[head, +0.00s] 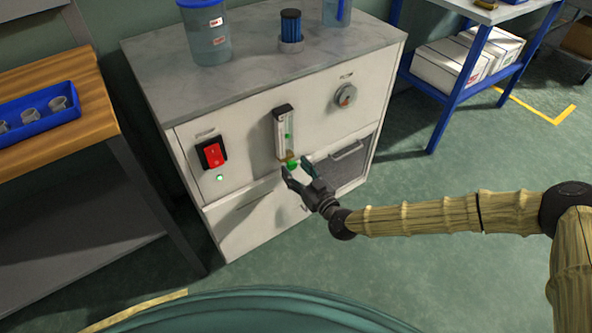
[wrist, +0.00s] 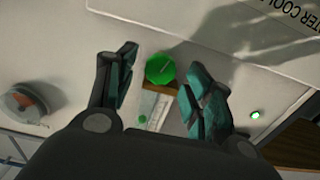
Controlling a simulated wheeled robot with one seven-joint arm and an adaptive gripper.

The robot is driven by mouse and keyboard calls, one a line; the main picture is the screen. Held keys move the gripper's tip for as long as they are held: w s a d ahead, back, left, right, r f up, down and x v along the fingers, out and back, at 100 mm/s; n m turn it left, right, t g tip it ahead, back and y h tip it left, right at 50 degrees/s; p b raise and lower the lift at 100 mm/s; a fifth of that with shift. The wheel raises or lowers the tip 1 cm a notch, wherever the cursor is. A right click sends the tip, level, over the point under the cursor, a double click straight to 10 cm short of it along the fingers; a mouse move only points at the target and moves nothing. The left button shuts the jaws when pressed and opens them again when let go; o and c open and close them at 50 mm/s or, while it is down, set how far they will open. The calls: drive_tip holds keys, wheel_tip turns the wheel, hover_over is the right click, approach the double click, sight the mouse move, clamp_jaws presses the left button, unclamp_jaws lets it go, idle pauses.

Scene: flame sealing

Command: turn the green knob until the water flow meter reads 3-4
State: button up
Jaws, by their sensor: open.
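The green knob (wrist: 160,69) sits between my open fingers in the wrist view, with a gap to the left finger and the right finger close to it. In the head view the green knob (head: 292,165) is at the bottom of the water flow meter (head: 284,133), a clear upright tube with a dark top on the cabinet front. A green float shows inside the tube, but the scale is too small to read. My gripper (head: 296,172) is open at the knob. In the wrist view the meter (wrist: 154,106) appears upside down, partly hidden by my gripper.
The white cabinet (head: 245,205) carries a red switch (head: 213,154) with a lit green lamp (head: 220,178), a round dial (head: 346,95) and a vent. Containers stand on its top. A wooden bench with a blue tray (head: 45,112) is left. Open floor lies in front.

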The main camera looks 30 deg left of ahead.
drive_tip(key=shift+w+a, duration=0.1)
drive_tip(key=shift+a, duration=0.15)
drive_tip(key=c, duration=1)
drive_tip(key=shift+m+b, duration=0.3)
